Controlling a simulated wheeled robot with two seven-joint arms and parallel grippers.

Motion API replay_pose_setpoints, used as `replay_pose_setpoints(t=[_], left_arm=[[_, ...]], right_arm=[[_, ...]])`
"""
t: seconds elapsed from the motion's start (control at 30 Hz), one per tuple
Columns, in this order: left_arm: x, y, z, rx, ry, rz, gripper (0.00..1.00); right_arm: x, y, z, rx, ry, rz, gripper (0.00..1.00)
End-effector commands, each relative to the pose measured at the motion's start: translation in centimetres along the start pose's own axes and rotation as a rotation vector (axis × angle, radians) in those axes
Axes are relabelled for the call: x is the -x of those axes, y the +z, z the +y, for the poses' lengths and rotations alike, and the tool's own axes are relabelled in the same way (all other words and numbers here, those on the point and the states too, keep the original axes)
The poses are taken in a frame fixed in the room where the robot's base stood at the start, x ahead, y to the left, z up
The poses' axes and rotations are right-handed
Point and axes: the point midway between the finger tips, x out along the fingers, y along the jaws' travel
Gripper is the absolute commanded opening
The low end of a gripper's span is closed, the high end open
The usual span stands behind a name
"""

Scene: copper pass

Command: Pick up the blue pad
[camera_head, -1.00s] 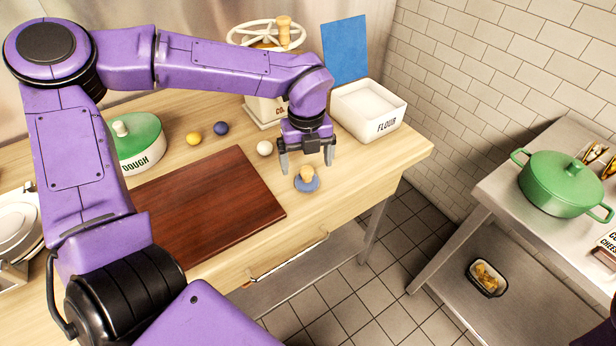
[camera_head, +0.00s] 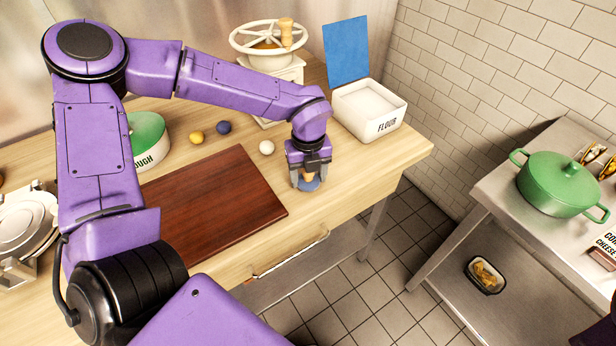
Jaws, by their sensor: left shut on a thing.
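The blue pad (camera_head: 310,185) is a small round blue disc with a tan knob on top. It sits at the front right of the wooden table, right of the dark cutting board. My left gripper (camera_head: 309,181) points down over it, and its fingers are shut on the pad's knob. The knob is mostly hidden between the fingers. The pad appears to be at table level; I cannot tell whether it touches the wood. My right gripper is not in view.
White, blue and yellow balls (camera_head: 266,147) lie behind the cutting board (camera_head: 205,205). A white FLOUR box (camera_head: 368,112) with a raised blue lid stands behind right. A DOUGH tub (camera_head: 147,145) stands left. A green pot (camera_head: 560,185) is on the steel table.

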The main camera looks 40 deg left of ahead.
Motion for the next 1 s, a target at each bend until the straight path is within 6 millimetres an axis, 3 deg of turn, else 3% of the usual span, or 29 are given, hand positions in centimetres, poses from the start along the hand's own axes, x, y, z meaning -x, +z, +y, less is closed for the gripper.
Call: replay_pose_setpoints(t=[0.23, 0.37, 0.6, 0.8, 1.0], left_arm=[[0.8, 0.1, -0.1, 0.001, -0.002, -0.002, 0.32], [3.0, 0.1, -0.1, 0.001, -0.006, -0.005, 0.32], [9.2, -4.1, 3.2, -0.003, -0.01, -0.005, 0.32], [11.5, -8.3, 6.6, -0.005, -0.005, 0.005, 0.32], [12.7, -10.4, 8.4, -0.002, -0.002, 0.001, 0.32]], right_arm=[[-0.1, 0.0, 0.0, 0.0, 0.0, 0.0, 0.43], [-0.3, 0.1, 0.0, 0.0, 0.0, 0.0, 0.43], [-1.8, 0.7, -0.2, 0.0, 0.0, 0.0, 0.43], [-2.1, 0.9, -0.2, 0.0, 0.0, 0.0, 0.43], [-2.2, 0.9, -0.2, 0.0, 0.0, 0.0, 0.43]])
